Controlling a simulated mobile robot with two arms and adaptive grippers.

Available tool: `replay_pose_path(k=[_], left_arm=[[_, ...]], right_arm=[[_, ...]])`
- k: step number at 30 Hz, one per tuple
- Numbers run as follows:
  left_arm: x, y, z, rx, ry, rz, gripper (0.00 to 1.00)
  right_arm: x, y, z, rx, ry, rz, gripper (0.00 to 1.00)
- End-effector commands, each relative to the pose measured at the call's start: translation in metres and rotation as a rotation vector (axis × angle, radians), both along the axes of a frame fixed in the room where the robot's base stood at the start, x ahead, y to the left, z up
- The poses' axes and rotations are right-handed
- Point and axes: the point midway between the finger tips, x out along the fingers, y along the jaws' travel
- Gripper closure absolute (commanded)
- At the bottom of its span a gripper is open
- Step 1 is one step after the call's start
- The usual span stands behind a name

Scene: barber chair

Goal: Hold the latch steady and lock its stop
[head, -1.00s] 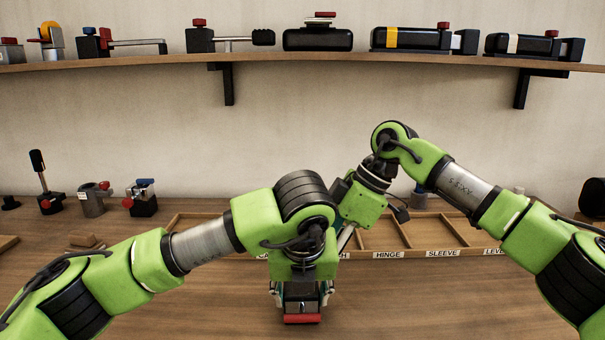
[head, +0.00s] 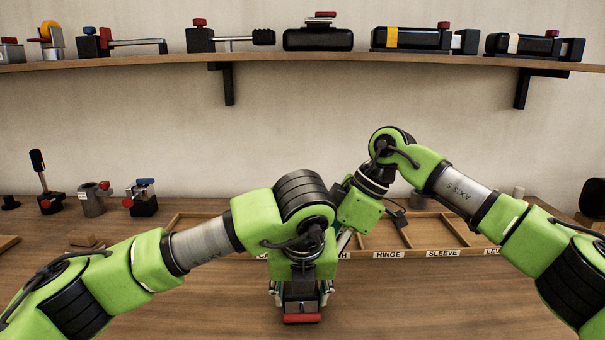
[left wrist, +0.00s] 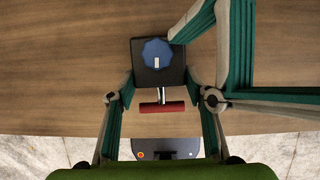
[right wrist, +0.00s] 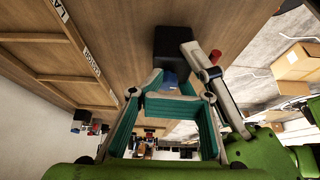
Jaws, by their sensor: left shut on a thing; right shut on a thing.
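The latch is a black block (left wrist: 150,74) with a blue knob (left wrist: 157,53) on top and a red crossbar (left wrist: 162,107) on a metal stem. My left gripper (left wrist: 160,82) is shut on the black block, one finger on each side. In the head view the red crossbar (head: 302,318) shows below my left gripper (head: 302,292), which hides most of the latch. My right gripper (right wrist: 178,88) is shut at the blue knob (right wrist: 169,78), which shows partly between its fingers in the right wrist view. The knob has a white mark on top.
A wooden tray with labelled compartments (head: 430,252) lies behind the arms. Several small fixtures, including one with a blue top (head: 143,198), stand at the back left. A shelf (head: 290,61) of clamps and latches hangs above. The table front is clear around the latch.

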Motion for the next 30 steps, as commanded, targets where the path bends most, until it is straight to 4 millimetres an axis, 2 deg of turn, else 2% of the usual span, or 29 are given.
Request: replay_pose_path(k=[30], left_arm=[[0.0004,-0.0006,0.0009,-0.002,-0.003,-0.001,0.94]], right_arm=[[-0.0042,0.0078,-0.0004,0.000,0.002,0.003,1.00]])
